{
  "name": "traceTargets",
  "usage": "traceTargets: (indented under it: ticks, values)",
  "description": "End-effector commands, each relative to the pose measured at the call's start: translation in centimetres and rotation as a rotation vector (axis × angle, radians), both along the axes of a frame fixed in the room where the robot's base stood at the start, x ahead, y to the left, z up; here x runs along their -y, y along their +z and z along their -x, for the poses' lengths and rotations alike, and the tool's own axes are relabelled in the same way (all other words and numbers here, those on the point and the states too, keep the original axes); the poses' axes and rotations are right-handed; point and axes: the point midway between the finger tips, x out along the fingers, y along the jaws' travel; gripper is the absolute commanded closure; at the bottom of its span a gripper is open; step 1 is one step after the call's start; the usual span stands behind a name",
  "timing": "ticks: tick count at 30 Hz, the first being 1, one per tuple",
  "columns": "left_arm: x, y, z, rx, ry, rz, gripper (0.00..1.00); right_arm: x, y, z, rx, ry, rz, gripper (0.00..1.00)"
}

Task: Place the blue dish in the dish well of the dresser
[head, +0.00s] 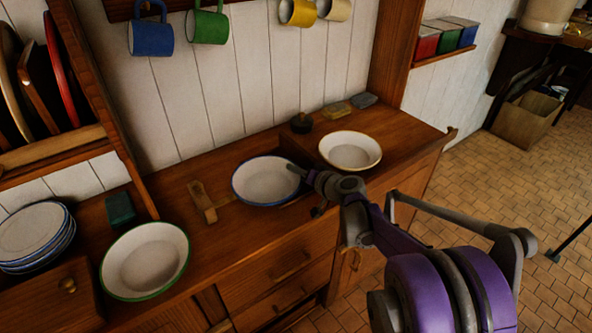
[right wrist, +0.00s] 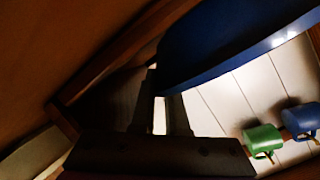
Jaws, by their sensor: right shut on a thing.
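The blue dish (head: 266,182), white inside with a blue rim, is over the middle of the dresser top (head: 235,232). My right gripper (head: 294,170) is shut on its right rim. In the right wrist view the dish's dark blue outside (right wrist: 225,45) fills the upper middle, by the gripper fingers (right wrist: 160,112). I cannot tell whether the dish touches the wood or is a little above it. No empty dish well shows; the dish hides the wood under it. My left gripper is not in view.
A yellow-rimmed dish (head: 351,148) stands close right of the blue dish, a green-rimmed dish (head: 145,262) front left. A wooden piece (head: 202,201) lies left of the blue dish. Mugs, including a green one (head: 207,24), hang above.

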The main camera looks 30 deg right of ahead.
Motion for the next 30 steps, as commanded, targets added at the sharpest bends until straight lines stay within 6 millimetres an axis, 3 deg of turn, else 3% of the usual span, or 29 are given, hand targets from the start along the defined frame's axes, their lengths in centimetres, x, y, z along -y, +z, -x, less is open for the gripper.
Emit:
traceTargets:
  ticks: [1, 5, 17, 30]
  values:
    - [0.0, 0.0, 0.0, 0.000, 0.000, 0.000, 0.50, 0.0, 0.0, 0.0, 0.000, 0.000, 0.000, 0.83]
    - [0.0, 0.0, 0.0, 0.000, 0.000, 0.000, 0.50, 0.0, 0.0, 0.0, 0.000, 0.000, 0.000, 0.59]
    - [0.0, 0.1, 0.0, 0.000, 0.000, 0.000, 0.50, 0.1, 0.3, 0.6, 0.000, -0.001, 0.000, 0.58]
    - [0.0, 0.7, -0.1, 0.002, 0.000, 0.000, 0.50, 1.2, 3.0, 8.7, 0.000, -0.003, 0.001, 0.58]
